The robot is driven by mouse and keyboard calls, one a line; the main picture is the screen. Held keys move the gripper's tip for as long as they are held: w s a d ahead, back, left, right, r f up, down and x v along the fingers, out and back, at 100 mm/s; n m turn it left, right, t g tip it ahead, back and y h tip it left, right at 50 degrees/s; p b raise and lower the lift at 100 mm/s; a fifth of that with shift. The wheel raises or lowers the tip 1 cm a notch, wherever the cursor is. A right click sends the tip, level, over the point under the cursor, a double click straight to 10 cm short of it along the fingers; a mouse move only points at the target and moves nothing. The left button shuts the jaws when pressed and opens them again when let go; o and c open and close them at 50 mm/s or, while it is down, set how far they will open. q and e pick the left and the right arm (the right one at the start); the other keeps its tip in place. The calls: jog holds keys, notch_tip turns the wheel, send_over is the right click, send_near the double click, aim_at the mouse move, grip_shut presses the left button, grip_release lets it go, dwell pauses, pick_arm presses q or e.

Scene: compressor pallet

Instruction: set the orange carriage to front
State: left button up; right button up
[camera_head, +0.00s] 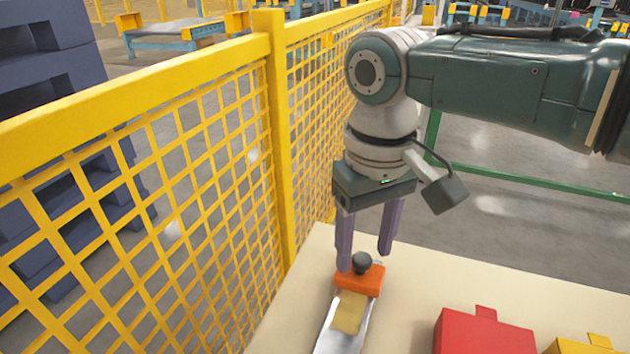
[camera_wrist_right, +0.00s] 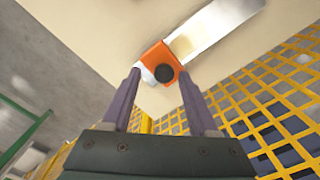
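The orange carriage (camera_head: 360,281) with a dark round knob (camera_head: 362,262) sits at the far end of a silver rail (camera_head: 336,339) on the table. A yellowish patch (camera_head: 349,312) lies on the rail just beside the carriage. My right gripper (camera_head: 367,262) is above the carriage with its two purple fingers apart. In the right wrist view the carriage (camera_wrist_right: 160,61) and knob (camera_wrist_right: 164,73) lie ahead of and between the open fingertips (camera_wrist_right: 160,75); contact cannot be told. My left gripper is not in view.
A yellow mesh fence (camera_head: 278,130) stands along the left side, close to the rail and my right gripper. A red block (camera_head: 482,334) and a yellow block (camera_head: 585,346) are at the front right of the table (camera_head: 411,288). The table is clear between rail and red block.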

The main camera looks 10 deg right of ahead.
aim_at(363, 255)
jog(key=shift+r, duration=0.15)
jog(key=shift+r, duration=0.4)
notch_tip(363, 255, up, 9)
jog(key=p, duration=0.2)
jog(key=shift+p, duration=0.35)
jog(key=shift+s+a+f, duration=0.1)
